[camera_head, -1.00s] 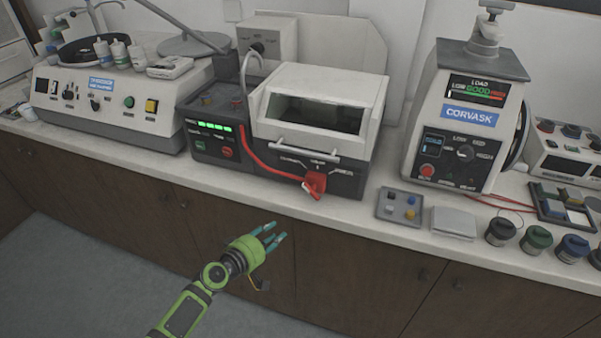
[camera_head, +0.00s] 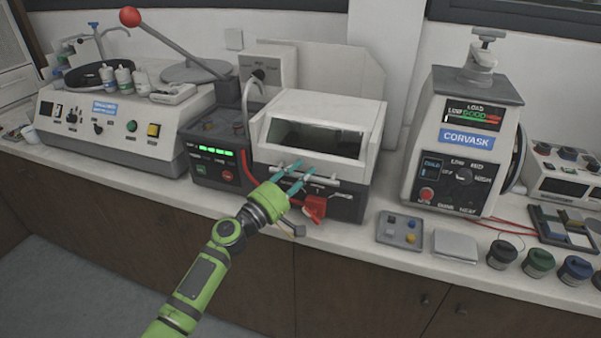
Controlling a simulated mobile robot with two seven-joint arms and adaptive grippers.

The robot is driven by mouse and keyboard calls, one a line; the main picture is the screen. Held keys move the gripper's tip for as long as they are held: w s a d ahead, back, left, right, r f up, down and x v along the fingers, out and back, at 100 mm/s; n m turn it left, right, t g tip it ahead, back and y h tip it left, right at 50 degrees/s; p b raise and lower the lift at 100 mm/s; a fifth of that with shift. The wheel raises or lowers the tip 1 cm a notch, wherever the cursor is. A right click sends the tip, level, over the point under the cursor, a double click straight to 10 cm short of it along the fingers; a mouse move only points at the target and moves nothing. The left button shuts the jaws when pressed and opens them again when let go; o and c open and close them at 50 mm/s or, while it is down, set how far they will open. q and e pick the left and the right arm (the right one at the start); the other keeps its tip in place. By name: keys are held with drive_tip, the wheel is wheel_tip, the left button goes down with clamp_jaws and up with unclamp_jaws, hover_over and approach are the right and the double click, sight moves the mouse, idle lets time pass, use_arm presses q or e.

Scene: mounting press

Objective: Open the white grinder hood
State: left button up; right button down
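The white hood (camera_head: 278,105) with a dark window is closed on the dark-based machine in the middle. Its bar handle (camera_head: 325,183) runs along the lower front edge, and the left part is partly hidden by my fingers. My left gripper (camera_head: 296,174) reaches up from below with its teal fingers spread apart. The fingertips overlap the handle's left part in the picture; I cannot tell whether they touch it. Nothing shows held between them. My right gripper is not in view.
A red switch (camera_head: 314,207) sits on the machine's front below the handle, close to my gripper. A lever with a red ball (camera_head: 130,17) rises at the back left. The white Corvask machine (camera_head: 450,160) stands to the right. A small tray (camera_head: 385,243) lies on the counter's front.

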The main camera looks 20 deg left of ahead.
use_arm(q)
drive_tip(key=shift+c, duration=0.4)
clamp_jaws()
drive_tip(key=shift+r, duration=0.15)
